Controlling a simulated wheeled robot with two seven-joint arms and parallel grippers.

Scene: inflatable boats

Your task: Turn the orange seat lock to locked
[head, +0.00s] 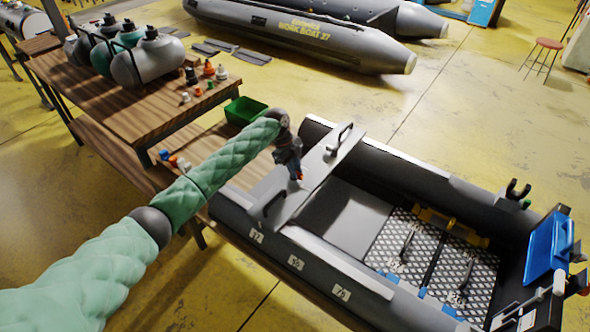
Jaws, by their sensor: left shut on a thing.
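A small inflatable boat (325,253) with dark grey tubes sits on a low wooden bench. A grey seat (318,165) with a black handle near each end lies across its tubes. The orange seat lock (299,178) shows as a small orange spot on the seat, mostly hidden by my left gripper. My left arm comes in from the left, and its gripper (297,176) points down at the seat, shut on the orange lock. The lock's turn position cannot be made out. My right gripper is not in view.
A wooden table (120,90) with grey and green tanks and small coloured caps stands at the back left. A green bin (245,110) is behind the boat. A larger boat (290,35) lies behind on open yellow floor.

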